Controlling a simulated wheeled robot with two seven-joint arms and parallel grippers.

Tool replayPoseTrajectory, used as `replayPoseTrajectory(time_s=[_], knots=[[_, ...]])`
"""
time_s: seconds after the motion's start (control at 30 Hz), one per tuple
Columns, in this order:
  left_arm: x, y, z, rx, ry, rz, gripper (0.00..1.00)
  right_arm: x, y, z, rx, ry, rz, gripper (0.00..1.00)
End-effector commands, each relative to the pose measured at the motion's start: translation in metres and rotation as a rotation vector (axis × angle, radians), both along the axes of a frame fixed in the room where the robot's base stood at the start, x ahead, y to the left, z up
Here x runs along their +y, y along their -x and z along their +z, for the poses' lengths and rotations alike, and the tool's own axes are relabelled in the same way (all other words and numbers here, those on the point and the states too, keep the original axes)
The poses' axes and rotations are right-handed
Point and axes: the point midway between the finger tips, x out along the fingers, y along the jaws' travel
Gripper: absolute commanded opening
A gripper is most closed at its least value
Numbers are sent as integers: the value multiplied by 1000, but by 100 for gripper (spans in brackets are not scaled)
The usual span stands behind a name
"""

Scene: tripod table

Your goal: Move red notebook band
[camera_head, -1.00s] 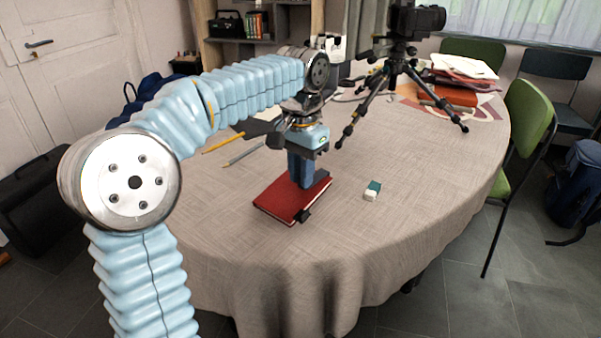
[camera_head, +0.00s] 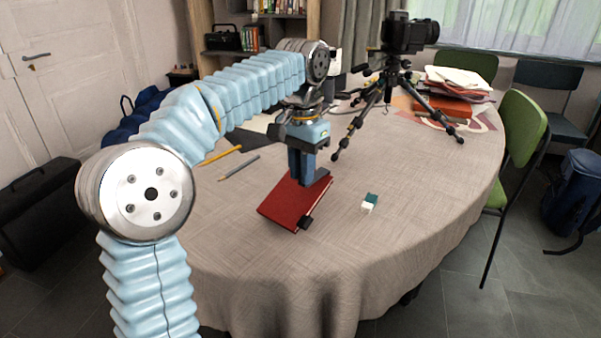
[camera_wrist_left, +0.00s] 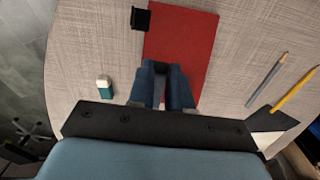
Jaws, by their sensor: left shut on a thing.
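The red notebook (camera_head: 288,207) is in front of the tripod, near the front of the round table, with its cover tilted in the head view. A black band (camera_head: 306,223) shows at its near right edge; in the left wrist view the black piece (camera_wrist_left: 140,18) is at the notebook's side. My left gripper (camera_head: 301,182) points down at the notebook's far part and is shut on it. In the left wrist view the fingers (camera_wrist_left: 165,95) overlap the red cover (camera_wrist_left: 182,45); their exact contact is hidden. My right gripper is not in view.
A green-and-white eraser (camera_head: 369,203) lies right of the notebook. A grey pencil (camera_head: 239,168) and a yellow pencil (camera_head: 221,156) lie to the left. A black tripod with a camera (camera_head: 390,90) stands behind. The tablecloth (camera_head: 400,235) at the front right is bare.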

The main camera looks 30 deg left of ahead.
Motion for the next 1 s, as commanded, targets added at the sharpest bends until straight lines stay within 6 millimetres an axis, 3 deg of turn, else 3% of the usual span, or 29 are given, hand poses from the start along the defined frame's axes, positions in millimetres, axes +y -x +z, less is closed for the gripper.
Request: replayPoseTrajectory(time_s=[1.0], knots=[[-2, -12, 30, -2, 0, -1, 13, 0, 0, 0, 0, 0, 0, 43]])
